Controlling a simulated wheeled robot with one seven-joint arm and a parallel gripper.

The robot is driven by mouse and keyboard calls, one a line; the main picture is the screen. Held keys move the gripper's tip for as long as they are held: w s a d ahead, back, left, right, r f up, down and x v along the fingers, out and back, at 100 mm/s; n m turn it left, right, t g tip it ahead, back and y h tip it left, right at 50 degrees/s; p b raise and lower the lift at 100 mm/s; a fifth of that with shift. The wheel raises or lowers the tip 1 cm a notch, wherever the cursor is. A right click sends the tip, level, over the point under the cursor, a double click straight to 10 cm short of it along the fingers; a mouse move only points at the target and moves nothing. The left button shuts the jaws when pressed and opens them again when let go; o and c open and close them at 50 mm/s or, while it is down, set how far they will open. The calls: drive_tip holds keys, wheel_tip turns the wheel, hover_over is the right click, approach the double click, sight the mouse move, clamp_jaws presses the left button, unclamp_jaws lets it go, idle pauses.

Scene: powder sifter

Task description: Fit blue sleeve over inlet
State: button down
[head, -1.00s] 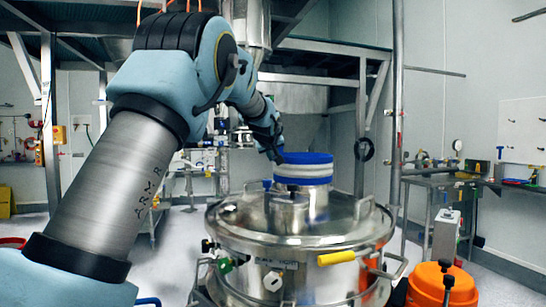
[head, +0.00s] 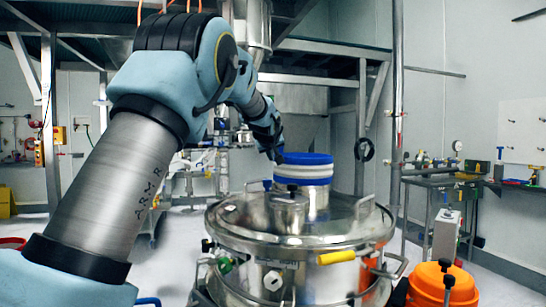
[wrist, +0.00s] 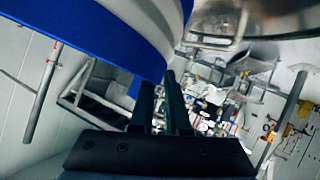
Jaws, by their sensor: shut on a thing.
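The blue sleeve (head: 305,170), a blue ring with white ribbed bands, sits upright at the top of the steel inlet (head: 318,202) on the sifter lid. Whether its lower edge is around the inlet or only resting on its rim, I cannot tell. My gripper (head: 278,158) is at the sleeve's left side, shut on its edge. In the wrist view the fingers (wrist: 165,90) meet the lower edge of the sleeve (wrist: 90,30), which fills the upper left. The inlet's mouth is hidden by the sleeve.
The round steel sifter lid (head: 250,225) has clamps and a yellow handle (head: 336,257) at its front. An orange drum (head: 440,285) stands at the lower right. A steel post (head: 397,120) rises behind the sifter. The space above the sleeve is clear.

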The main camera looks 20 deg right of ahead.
drive_tip(key=shift+s+d+r+p, duration=0.15)
drive_tip(key=shift+s+d+p, duration=0.1)
drive_tip(key=shift+p, duration=0.15)
idle(0.4)
drive_tip(key=shift+g+h+p, duration=0.3)
drive_tip(key=shift+p, duration=0.15)
drive_tip(key=shift+s+f, duration=0.15)
drive_tip(key=shift+f, duration=0.05)
idle(0.3)
drive_tip(key=shift+g+p, duration=0.5)
drive_tip(key=shift+p, duration=0.65)
drive_tip(key=shift+s+f+h, duration=0.1)
drive_tip(key=shift+f+h, duration=0.2)
drive_tip(key=c, duration=0.8)
unclamp_jaws()
drive_tip(key=shift+o, duration=0.2)
drive_tip(key=shift+a+r, duration=0.15)
